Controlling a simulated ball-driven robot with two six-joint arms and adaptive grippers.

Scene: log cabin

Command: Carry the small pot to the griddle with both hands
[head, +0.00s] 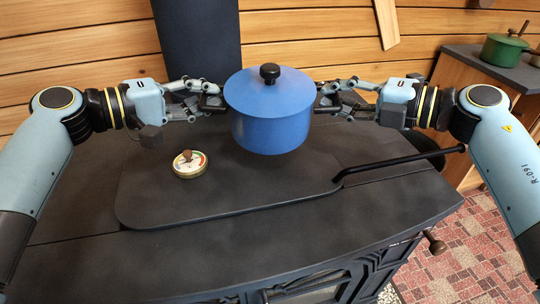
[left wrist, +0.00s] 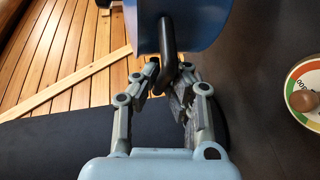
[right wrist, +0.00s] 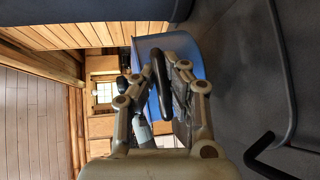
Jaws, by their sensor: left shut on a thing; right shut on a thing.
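The small pot (head: 270,115) is blue, with a blue lid and a black knob. It is upright between my two grippers, over the back part of the griddle (head: 250,200), and seems to hang above it. The griddle is a flat dark plate with a long black handle on its right. My left gripper (head: 217,101) is shut on the pot's left black handle (left wrist: 168,50). My right gripper (head: 322,101) is shut on the pot's right black handle (right wrist: 160,82). The gap under the pot is hard to judge.
A round dial with a brown knob (head: 189,164) sits at the griddle's left part. The dark stove top (head: 400,205) surrounds the griddle. A black stovepipe (head: 197,40) rises behind. A green pot (head: 502,50) stands on a side counter at the right. The griddle's front is clear.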

